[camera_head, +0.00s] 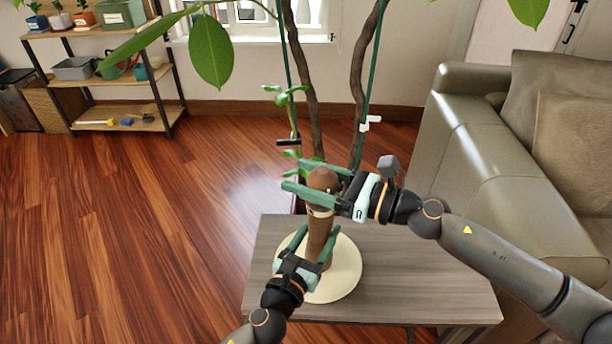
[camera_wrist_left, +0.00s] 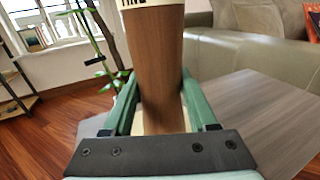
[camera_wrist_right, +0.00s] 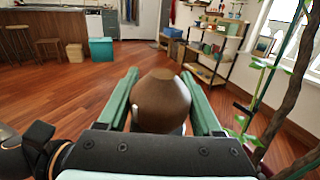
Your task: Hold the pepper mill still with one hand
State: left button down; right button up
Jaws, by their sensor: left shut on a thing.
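The pepper mill (camera_head: 319,222) is tall, brown and wooden, with a pale lettered band and a rounded top. It stands upright on a round cream plate (camera_head: 347,270) on the small table. My left gripper (camera_head: 317,236) is shut on its lower body; the left wrist view shows the brown shaft (camera_wrist_left: 157,75) between the green fingers. My right gripper (camera_head: 294,176) reaches in from the right at the mill's top, one finger on each side. In the right wrist view the rounded brown head (camera_wrist_right: 161,98) sits between its open fingers, with narrow gaps visible beside it.
The grey wood table (camera_head: 420,275) is bare to the right of the plate. A potted plant with stems and stakes (camera_head: 304,90) stands close behind. A grey-green sofa (camera_head: 480,130) is at right, a shelf (camera_head: 115,115) at back left. Floor at left is clear.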

aim_at(331, 172)
jog(key=c, duration=0.8)
